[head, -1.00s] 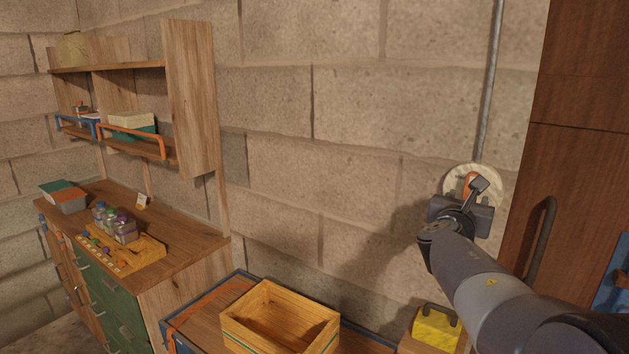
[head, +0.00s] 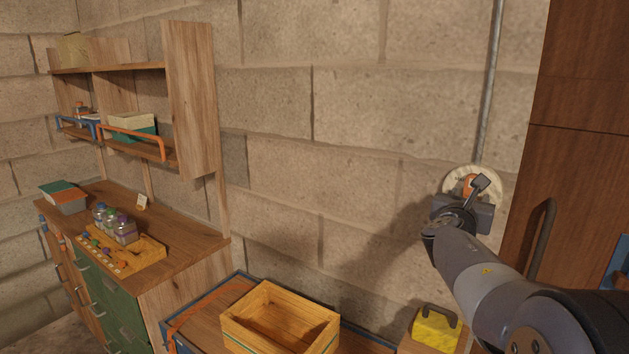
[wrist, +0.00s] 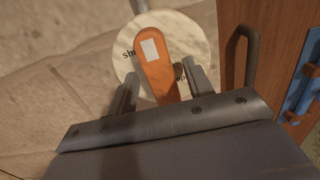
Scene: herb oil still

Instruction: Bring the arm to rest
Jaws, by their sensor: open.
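My gripper (wrist: 160,92) is open in front of a round cream plate (wrist: 198,46) on the block wall. An orange lever handle (wrist: 158,66) with a small white label runs down across the plate, and in the wrist view its lower end appears between my two fingers. I cannot tell whether the fingers touch it. The plate carries some dark lettering, partly hidden by the lever. In the head view my gripper (head: 473,190) covers much of the plate (head: 489,173), with a bit of the orange lever (head: 469,183) showing behind it.
A grey conduit (head: 490,80) rises above the plate. A wooden cabinet (head: 580,70) with a dark handle (head: 541,240) stands close on the right. Below are a yellow block (head: 436,329) and an empty wooden crate (head: 280,320). A bench (head: 195,240) with jars (head: 114,223) is at left.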

